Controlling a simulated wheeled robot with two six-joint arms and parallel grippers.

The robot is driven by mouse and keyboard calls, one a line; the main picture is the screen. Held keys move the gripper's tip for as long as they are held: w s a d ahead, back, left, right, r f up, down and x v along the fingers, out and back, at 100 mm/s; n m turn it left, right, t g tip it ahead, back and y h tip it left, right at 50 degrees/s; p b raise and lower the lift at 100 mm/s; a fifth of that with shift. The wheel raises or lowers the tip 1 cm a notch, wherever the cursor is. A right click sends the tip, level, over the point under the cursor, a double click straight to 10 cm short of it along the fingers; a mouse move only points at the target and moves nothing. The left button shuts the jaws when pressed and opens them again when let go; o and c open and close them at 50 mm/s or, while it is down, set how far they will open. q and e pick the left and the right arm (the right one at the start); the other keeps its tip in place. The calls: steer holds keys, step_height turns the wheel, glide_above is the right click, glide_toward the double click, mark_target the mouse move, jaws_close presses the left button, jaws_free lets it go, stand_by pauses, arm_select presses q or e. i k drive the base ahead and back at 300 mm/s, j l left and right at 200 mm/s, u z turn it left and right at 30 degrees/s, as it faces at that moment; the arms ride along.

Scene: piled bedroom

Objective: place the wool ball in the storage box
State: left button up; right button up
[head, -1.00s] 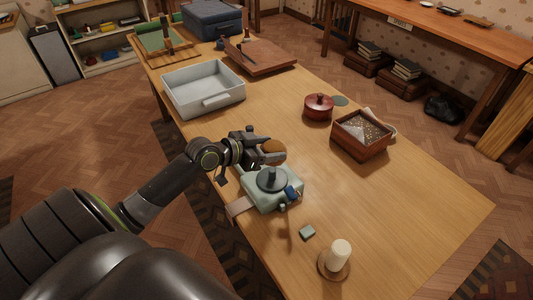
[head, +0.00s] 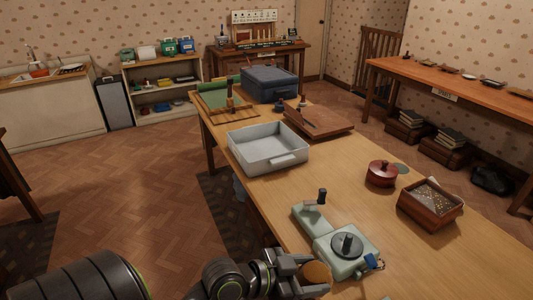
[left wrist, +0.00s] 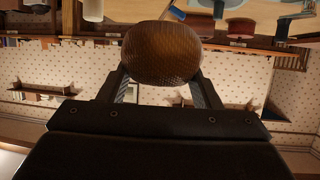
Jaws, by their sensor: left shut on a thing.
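The wool ball, a brown ribbed ball (head: 317,274), is in my left gripper (head: 303,272) at the bottom of the head view. The left wrist view shows the ball (left wrist: 160,52) between the two fingers (left wrist: 162,80), and the gripper is shut on it. The ball is just left of a mint-green device, near the table's front edge. An open pale grey box (head: 268,166) stands farther back on the table and looks empty inside. A blue-grey closed box (head: 269,84) stands behind it. My right gripper is not in view.
The mint-green device (head: 333,262) with a crank lies beside my gripper. A red lidded pot (head: 382,174) and a brown box of small bits (head: 430,205) stand to the right. A brown board (head: 318,121) lies right of the grey box. The tabletop (head: 325,170) between them is mostly clear.

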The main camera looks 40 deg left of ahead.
mark_target(261, 154)
steer(key=i+j, duration=0.15)
steer(key=j, duration=0.25)
steer(key=i+j, duration=0.1)
steer(key=j, duration=0.3)
steer(key=i+j, duration=0.15)
steer(key=j, duration=0.25)
steer(key=i+j, duration=0.1)
steer(key=j, duration=0.3)
steer(key=i+j, duration=0.15)
steer(key=j, duration=0.25)
steer(key=i+j, duration=0.1)
steer(key=j, duration=0.3)
steer(key=i+j, duration=0.15)
steer(key=j, duration=0.25)
steer(key=i+j+z, duration=0.1)
steer(key=j, duration=0.35)
